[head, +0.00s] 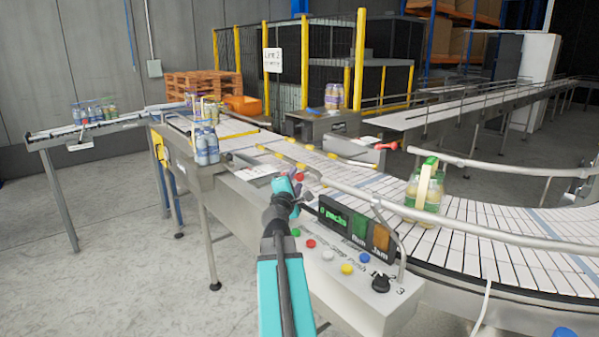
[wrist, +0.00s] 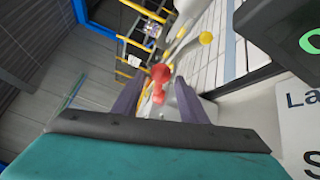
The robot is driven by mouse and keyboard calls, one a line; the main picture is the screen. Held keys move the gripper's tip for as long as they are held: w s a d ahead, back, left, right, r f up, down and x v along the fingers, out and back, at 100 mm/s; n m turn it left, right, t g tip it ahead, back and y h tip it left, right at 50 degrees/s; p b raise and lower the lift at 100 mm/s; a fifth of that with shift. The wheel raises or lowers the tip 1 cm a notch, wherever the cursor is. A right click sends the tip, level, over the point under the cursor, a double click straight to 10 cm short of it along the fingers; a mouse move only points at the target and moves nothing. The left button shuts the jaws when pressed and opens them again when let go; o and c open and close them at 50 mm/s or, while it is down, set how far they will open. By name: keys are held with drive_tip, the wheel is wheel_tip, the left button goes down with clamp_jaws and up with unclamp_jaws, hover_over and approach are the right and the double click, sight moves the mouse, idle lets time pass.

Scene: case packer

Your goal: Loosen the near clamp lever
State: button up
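The near clamp lever, with a red knob (wrist: 160,73), shows in the wrist view in the gap between my fingers. Its red knob (head: 299,177) also shows in the head view at the conveyor's near side, just past my gripper (head: 298,192). In the wrist view my gripper (wrist: 159,80) is open, with its two dark fingers apart on either side of the lever. I cannot tell whether the lever is between the fingertips or a little beyond them. No contact is visible. My wrist hides the lever's base in the head view.
A control panel (head: 355,228) with a lit display, coloured buttons and a black knob stands close to the right of my gripper. Guide rails with yellow knobs (head: 278,155) run along the conveyor (head: 475,220). A red-handled lever (head: 386,146) is on the far side. Bottle packs (head: 424,190) stand on the belt.

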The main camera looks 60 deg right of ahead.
drive_tip(key=p+x, duration=0.1)
drive_tip(key=x, duration=0.6)
drive_tip(key=shift+p, duration=0.3)
drive_tip(key=shift+c, duration=0.5)
clamp_jaws()
